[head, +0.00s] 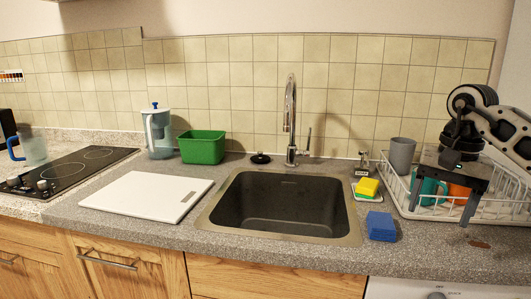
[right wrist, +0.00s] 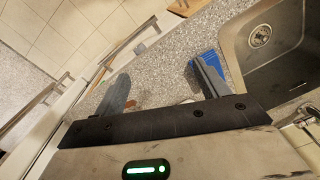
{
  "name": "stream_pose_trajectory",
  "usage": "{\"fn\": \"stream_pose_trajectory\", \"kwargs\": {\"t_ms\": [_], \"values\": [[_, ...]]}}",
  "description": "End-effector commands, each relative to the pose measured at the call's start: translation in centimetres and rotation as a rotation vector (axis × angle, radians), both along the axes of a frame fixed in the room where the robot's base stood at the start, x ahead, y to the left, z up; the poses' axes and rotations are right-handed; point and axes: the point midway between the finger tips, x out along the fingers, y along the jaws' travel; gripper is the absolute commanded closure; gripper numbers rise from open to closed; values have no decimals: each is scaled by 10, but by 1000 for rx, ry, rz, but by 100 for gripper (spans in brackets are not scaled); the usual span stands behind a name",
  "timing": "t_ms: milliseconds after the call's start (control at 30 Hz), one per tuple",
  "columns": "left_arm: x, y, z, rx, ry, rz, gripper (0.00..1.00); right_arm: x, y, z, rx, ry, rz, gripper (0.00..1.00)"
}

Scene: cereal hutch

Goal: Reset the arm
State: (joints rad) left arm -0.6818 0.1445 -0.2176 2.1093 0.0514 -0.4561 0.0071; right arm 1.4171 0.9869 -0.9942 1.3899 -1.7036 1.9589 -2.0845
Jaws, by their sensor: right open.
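My right arm comes in from the right in the head view. My right gripper (head: 444,207) hangs over the front left of the dish rack, its two dark fingers apart and nothing between them. In the right wrist view the two fingers (right wrist: 160,85) are spread wide above the speckled counter. A blue sponge (right wrist: 207,61) shows partly behind one finger there. My left gripper is not in the head view.
The white dish rack (head: 403,197) holds a teal mug (head: 428,188), an orange item (head: 459,191) and a grey cup (head: 402,155). The sink (head: 284,205) lies left of it. The blue sponge (head: 381,226) and a yellow-green sponge (head: 367,188) sit between them. A white board (head: 146,195) lies left.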

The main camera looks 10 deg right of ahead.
Motion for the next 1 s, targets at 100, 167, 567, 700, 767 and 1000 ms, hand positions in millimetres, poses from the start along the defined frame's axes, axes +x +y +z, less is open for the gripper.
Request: {"fn": "stream_pose_trajectory", "kwargs": {"t_ms": [100,167,567,700,767,1000], "values": [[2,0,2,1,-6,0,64,6,26,-18,68,-3,2,26],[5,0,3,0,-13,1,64,8,40,-26,110,-3,-2,26],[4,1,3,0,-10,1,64,-3,195,-95,626,124,-153,26],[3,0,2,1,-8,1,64,-34,292,-106,1048,400,-422,26],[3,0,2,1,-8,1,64,-45,322,-100,1227,574,-589,26],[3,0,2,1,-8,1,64,-48,343,-94,1714,1515,-1446,26]]}}
